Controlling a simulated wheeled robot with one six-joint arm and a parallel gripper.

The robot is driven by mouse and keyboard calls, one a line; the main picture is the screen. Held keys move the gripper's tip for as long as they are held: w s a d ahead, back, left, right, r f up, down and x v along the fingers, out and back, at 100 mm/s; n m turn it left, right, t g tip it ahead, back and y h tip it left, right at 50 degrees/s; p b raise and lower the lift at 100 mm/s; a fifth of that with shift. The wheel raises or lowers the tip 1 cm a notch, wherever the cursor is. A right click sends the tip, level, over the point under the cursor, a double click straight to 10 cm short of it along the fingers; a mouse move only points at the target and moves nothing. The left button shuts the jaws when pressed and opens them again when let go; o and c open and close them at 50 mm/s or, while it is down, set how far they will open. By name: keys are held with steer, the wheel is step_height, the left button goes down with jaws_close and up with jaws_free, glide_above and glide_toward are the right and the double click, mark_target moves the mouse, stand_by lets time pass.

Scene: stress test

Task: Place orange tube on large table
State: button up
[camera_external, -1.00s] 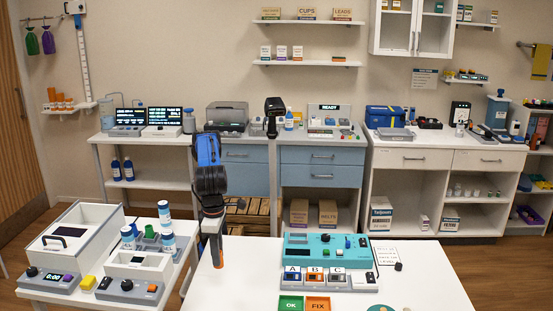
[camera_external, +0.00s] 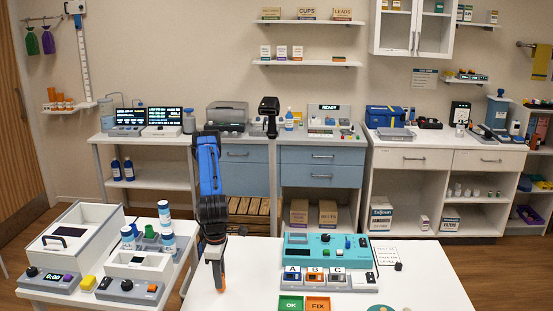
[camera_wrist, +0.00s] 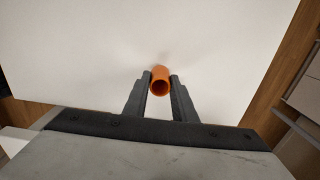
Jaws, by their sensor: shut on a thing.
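My gripper (camera_wrist: 160,84) is shut on the orange tube (camera_wrist: 160,88), which sits between the two dark fingertips in the wrist view with its open round end facing the camera. In the external view the orange tube (camera_external: 223,281) shows as a small orange strip at the lower end of my gripper (camera_external: 218,276). The white large table (camera_external: 252,268) lies below and around it, and the gripper is over its left part. The table's white top (camera_wrist: 100,45) also fills much of the wrist view. I cannot tell whether the tube touches the surface.
The large table carries a teal device (camera_external: 327,248), a row of A, B, C modules (camera_external: 314,276) and green OK (camera_external: 291,304) and orange FIX (camera_external: 317,304) tiles, right of my gripper. A smaller table with devices and a white box (camera_external: 82,231) stands left. The large table's left part is otherwise clear.

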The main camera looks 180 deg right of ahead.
steer(key=shift+f, duration=0.75)
steer(key=shift+f, duration=0.15)
steer(key=o, duration=1)
step_height(320, 180, up, 12)
steer(key=shift+r, duration=0.15)
